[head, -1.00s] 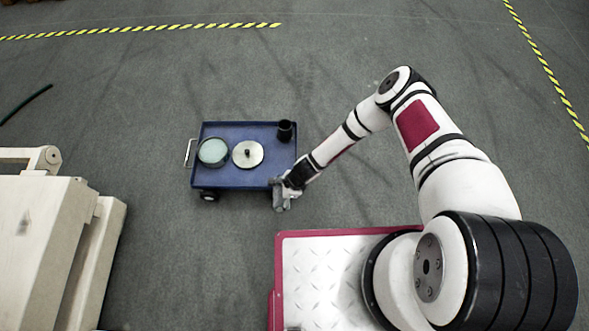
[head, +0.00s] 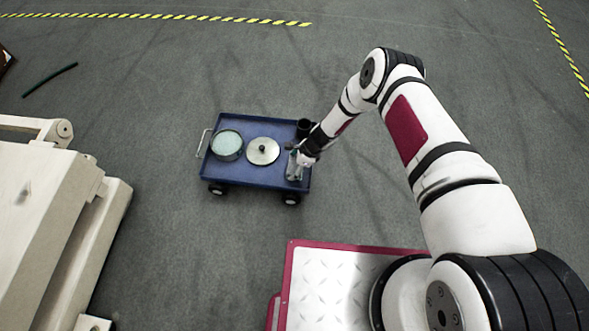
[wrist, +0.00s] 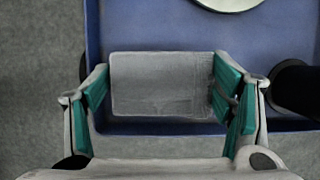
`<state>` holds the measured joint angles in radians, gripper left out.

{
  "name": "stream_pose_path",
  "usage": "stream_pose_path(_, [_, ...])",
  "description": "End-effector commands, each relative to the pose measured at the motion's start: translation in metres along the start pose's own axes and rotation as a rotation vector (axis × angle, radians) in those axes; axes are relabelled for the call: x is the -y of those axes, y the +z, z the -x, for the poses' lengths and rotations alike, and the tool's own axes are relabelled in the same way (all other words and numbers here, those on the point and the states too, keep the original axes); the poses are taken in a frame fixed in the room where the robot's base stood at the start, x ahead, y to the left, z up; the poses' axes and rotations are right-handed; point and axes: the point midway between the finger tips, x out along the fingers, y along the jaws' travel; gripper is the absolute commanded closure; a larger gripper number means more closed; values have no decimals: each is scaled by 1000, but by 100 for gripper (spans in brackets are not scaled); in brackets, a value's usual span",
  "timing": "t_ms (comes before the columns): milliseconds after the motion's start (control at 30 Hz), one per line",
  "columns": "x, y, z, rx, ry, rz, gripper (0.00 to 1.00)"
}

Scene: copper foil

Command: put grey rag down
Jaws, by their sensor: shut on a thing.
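The grey rag (wrist: 160,85) is a flat, folded rectangle held between the green pads of my gripper (wrist: 160,95) in the wrist view. My gripper is shut on it. In the head view my gripper (head: 296,166) is over the right end of the blue cart (head: 230,178), and the rag (head: 293,172) shows as a small grey patch there. In the wrist view the cart's blue tray (wrist: 150,30) lies beneath the rag. I cannot tell whether the rag touches the tray.
On the cart stand a round dish with a pale green inside (head: 226,144), a silver disc with a dark knob (head: 262,151) and a black cup (head: 304,127) near my gripper. The tray's front middle is bare. A beige machine (head: 60,220) stands at the left.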

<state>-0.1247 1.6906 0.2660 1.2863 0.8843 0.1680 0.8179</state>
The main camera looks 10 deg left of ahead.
Motion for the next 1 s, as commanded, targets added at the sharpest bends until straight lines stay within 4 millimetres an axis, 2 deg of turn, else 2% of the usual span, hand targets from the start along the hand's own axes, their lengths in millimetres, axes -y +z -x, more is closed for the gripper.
stream_pose_path(167, [12, 3, -1, 0, -3, 4, 57])
stream_pose_path(400, [10, -11, -32, 1, 1, 1, 57])
stream_pose_path(833, [11, -13, -36, 0, 0, 1, 57])
stream_pose_path(867, [10, -13, -35, 0, 0, 1, 18])
stream_pose_path(900, [10, -12, -35, 0, 0, 1, 9])
stream_pose_path(933, [10, -12, -35, 0, 0, 1, 5])
stream_pose_path(1000, [10, -12, -35, 0, 0, 1, 5])
